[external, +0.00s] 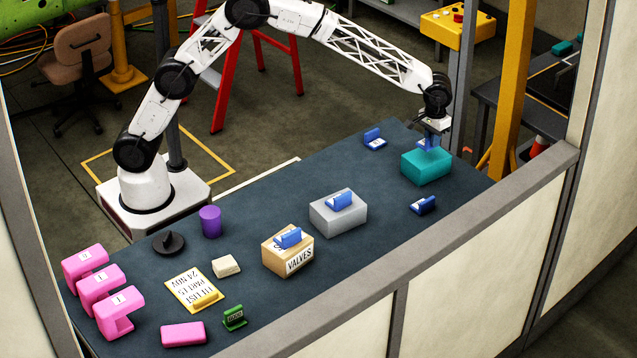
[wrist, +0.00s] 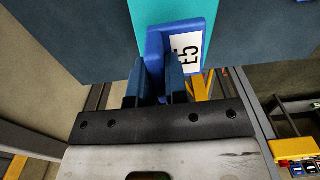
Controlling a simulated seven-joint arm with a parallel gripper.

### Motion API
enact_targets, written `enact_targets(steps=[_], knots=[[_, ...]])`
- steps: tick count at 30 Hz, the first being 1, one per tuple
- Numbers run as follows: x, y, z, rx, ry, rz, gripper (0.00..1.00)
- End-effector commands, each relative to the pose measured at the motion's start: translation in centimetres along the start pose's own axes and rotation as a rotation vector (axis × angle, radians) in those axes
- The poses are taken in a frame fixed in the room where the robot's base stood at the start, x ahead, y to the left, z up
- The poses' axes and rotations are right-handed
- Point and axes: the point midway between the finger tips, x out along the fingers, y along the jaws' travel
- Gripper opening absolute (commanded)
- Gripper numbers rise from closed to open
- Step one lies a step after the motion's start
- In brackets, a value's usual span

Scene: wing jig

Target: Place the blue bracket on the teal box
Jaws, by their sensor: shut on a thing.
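My gripper (external: 431,135) is at the far right end of the table, pointing down over the teal box (external: 427,170). It is shut on a blue bracket (external: 423,144), which is partly hidden behind the fingers. In the wrist view the blue bracket (wrist: 184,36), with a white label reading E5, sits between the dark fingers of my gripper (wrist: 156,82). The teal box (wrist: 147,11) shows behind it. The bracket is at the box's top face; I cannot tell whether it touches.
Other blue brackets lie on the table behind (external: 374,139) and in front (external: 423,205) of the teal box. More sit on a grey box (external: 338,219) and a wooden VALVES box (external: 287,258). Pink parts (external: 100,285) and a purple cylinder (external: 210,221) stand at left.

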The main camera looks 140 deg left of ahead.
Motion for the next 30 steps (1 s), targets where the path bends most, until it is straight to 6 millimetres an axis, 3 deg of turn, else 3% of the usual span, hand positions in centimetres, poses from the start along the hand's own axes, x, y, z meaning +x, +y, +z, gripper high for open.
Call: enact_targets(steps=[11, 24, 30], knots=[[0.1, 0.1, -0.1, 0.0, 0.0, 0.0, 0.0], [3.5, 0.1, -0.1, 0.0, 0.0, 0.0, 0.0], [3.6, 0.1, -0.1, 0.0, 0.0, 0.0, 0.0]])
